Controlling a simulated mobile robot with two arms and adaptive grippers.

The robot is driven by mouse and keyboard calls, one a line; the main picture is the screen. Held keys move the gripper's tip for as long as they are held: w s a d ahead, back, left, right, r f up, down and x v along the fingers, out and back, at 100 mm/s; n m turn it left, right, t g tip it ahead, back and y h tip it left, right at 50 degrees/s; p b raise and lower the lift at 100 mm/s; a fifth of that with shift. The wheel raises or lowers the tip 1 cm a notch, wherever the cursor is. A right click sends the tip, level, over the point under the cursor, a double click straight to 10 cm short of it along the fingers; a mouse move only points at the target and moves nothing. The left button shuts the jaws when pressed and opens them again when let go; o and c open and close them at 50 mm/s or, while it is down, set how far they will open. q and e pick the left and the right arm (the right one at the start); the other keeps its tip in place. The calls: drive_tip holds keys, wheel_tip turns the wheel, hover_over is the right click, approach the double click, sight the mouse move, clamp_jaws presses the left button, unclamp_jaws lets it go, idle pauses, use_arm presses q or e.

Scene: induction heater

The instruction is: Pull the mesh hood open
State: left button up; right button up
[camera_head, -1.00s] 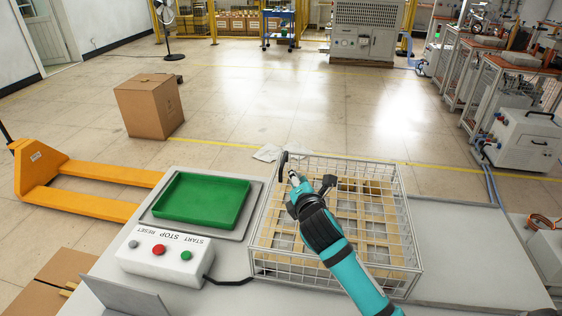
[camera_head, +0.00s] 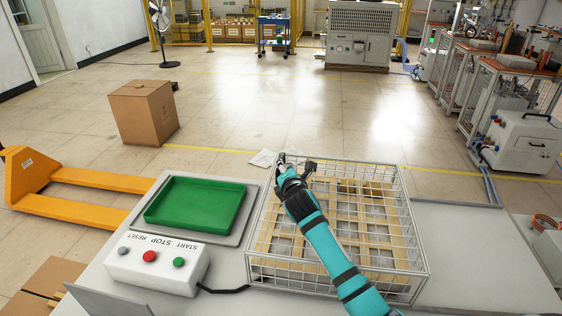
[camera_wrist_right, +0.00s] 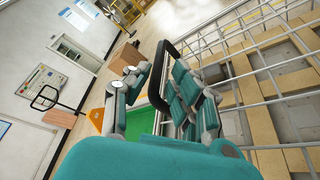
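The mesh hood (camera_head: 418,240) is a grey wire cage standing shut and level on the table over rows of wooden strips. Its black handle (camera_wrist_right: 157,78) is a bent bar at the hood's edge, seen in the right wrist view. In the head view the handle is mostly hidden by my right gripper (camera_head: 282,165), at the hood's far left corner. In the wrist view the right gripper (camera_wrist_right: 155,85) is open, its fingers either side of the handle. The handle lies close to the right-hand finger, with a gap to the other. My left gripper is not in view.
A green tray (camera_head: 196,203) lies left of the hood. A control box (camera_head: 155,262) with buttons stands in front of the tray, its cable running toward the hood. The bare table top (camera_head: 470,250) right of the hood is clear.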

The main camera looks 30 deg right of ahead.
drive_tip(key=x, duration=0.6)
clamp_jaws()
idle(0.3)
